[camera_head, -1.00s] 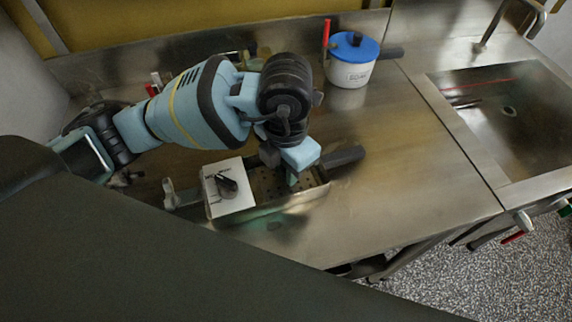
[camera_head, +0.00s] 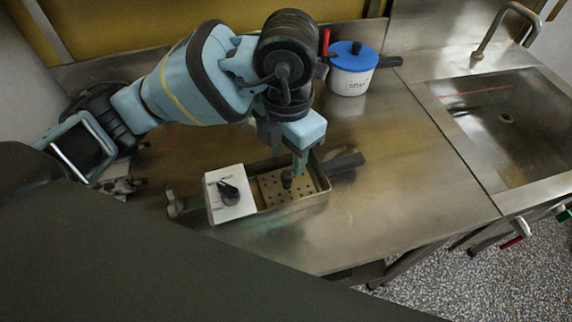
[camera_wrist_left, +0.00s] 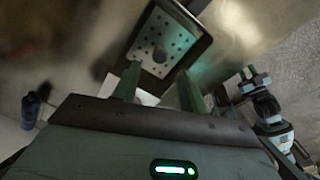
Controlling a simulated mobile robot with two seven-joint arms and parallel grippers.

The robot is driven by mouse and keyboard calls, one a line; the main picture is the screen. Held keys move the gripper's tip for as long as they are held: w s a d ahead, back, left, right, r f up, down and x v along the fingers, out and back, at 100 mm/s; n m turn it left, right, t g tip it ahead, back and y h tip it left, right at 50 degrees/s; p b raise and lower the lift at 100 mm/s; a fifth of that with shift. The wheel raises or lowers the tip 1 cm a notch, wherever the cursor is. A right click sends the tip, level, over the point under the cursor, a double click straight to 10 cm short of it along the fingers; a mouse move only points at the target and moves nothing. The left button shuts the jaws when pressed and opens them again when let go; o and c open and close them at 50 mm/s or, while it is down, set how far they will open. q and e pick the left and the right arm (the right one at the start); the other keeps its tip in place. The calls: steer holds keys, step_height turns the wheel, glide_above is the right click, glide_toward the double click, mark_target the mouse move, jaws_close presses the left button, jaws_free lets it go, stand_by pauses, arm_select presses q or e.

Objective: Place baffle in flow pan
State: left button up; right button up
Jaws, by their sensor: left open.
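The baffle (camera_head: 275,197) is a perforated plate with a dark upright knob (camera_head: 287,178). It lies inside the metal flow pan (camera_head: 268,216), in the part right of a white box. The wrist view also shows the baffle (camera_wrist_left: 170,35) within the pan's dark rim (camera_wrist_left: 193,54); it looks flat, but I cannot tell whether it is fully seated. My left gripper (camera_head: 285,160) is open and empty above the pan, its fingers apart from the knob. Its two fingers also show in the wrist view (camera_wrist_left: 160,84).
The white box (camera_head: 230,208) with a black dial sits at the pan's left end. A dark handle (camera_head: 346,161) sticks out on the right. A blue-lidded pot (camera_head: 351,75) stands behind, and a sink (camera_head: 510,120) is at right. The steel counter (camera_head: 420,170) between is clear.

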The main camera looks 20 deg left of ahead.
mark_target(287, 174)
arm_select(q)
step_height(287, 174, up, 5)
steer(key=shift+f+p, duration=0.1)
steer(key=shift+p, duration=0.2)
stand_by(0.4)
